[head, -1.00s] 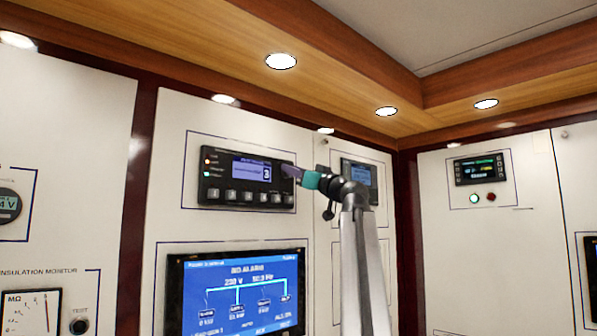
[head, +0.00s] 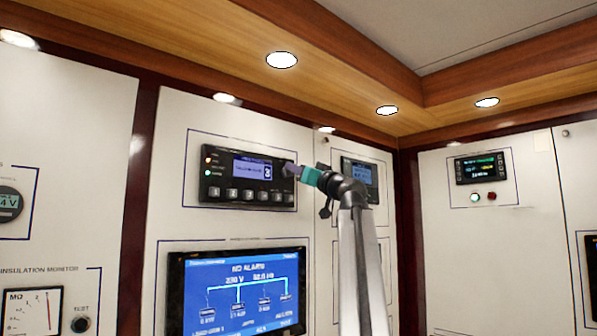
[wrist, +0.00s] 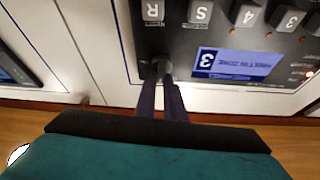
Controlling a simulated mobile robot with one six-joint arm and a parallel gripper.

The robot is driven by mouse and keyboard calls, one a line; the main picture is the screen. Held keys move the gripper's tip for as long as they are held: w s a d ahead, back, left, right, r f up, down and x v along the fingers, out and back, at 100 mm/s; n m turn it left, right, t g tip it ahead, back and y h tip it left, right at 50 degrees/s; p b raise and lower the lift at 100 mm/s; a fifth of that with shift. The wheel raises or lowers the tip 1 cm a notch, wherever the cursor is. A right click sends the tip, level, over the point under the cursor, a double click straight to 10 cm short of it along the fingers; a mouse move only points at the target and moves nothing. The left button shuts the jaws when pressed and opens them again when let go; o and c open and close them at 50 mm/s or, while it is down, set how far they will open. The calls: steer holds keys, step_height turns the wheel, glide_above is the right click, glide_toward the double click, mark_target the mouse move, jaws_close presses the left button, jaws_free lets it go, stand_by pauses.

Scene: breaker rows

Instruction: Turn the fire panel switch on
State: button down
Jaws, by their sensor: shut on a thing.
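The fire panel (head: 247,180) is a dark box with a lit display, a row of buttons and small lights on its left. It also shows upside down in the wrist view (wrist: 285,95). The switch (wrist: 160,66) is a small dark knob at the panel's end beside the display. My gripper (wrist: 161,78) has its two fingers close together on the knob. In the head view my gripper (head: 287,170) reaches the panel's right end from the right, and its fingers hide the switch there. The knob's exact angle is not clear.
A large blue screen (head: 237,290) sits below the panel. A smaller dark display (head: 360,178) is behind my arm to the right. Another meter (head: 480,168) with two small lights is on the right wall. A wooden ceiling edge (head: 200,70) runs above.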

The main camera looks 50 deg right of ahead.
steer(key=shift+d+f+m+g+h+p, duration=0.15)
steer(key=shift+m+g+h+p, duration=1.05)
steer(key=shift+m, duration=2.2)
steer(key=shift+f+m+g+h+p, duration=0.1)
steer(key=shift+m+g+h+p, duration=1)
steer(key=shift+m, duration=2.3)
steer(key=shift+d+f+m+g+h+p, duration=0.15)
steer(key=shift+m+g+h+p, duration=0.45)
steer(key=shift+m+p, duration=1.95)
steer(key=shift+a+m+y+b, duration=0.1)
steer(key=shift+m+y+b, duration=0.3)
steer(key=shift+m+b, duration=0.55)
steer(key=c, duration=1.8)
jaws_free()
steer(key=shift+c, duration=0.2)
steer(key=shift+r, duration=0.1)
